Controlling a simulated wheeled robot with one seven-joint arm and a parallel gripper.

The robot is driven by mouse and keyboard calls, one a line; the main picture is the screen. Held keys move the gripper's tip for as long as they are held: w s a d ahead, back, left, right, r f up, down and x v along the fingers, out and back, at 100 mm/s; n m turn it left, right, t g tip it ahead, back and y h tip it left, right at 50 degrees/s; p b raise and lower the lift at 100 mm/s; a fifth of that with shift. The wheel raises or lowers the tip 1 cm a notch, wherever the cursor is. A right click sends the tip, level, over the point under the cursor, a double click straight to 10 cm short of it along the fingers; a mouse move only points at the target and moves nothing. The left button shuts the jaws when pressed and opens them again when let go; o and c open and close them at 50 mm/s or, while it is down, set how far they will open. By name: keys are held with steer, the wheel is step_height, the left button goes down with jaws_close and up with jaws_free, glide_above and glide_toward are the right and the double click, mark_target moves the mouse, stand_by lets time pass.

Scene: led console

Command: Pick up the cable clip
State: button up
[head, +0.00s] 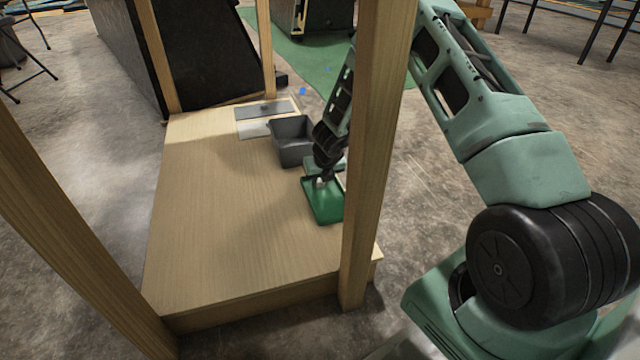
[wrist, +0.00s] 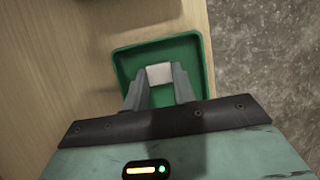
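The cable clip appears to be the small white block (wrist: 159,73) inside a green tray (wrist: 127,66) in the wrist view. The tray (head: 322,209) also shows in the head view, at the right edge of the wooden table. My gripper (wrist: 159,80) reaches down into the tray, with one finger on each side of the white block. The block fills the gap between the fingertips. Whether the fingers press on it or stand just clear cannot be told. In the head view my gripper (head: 324,180) is small and partly hidden by my arm.
A grey bin (head: 292,141) stands on the wooden table (head: 215,220) just behind the tray. Flat grey plates (head: 262,110) lie at the table's back. A wooden post (head: 375,150) rises close in front of my arm. The table's left and front are clear.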

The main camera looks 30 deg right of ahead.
steer(key=shift+r, duration=0.1)
step_height(320, 180, up, 10)
steer(key=p, duration=0.9)
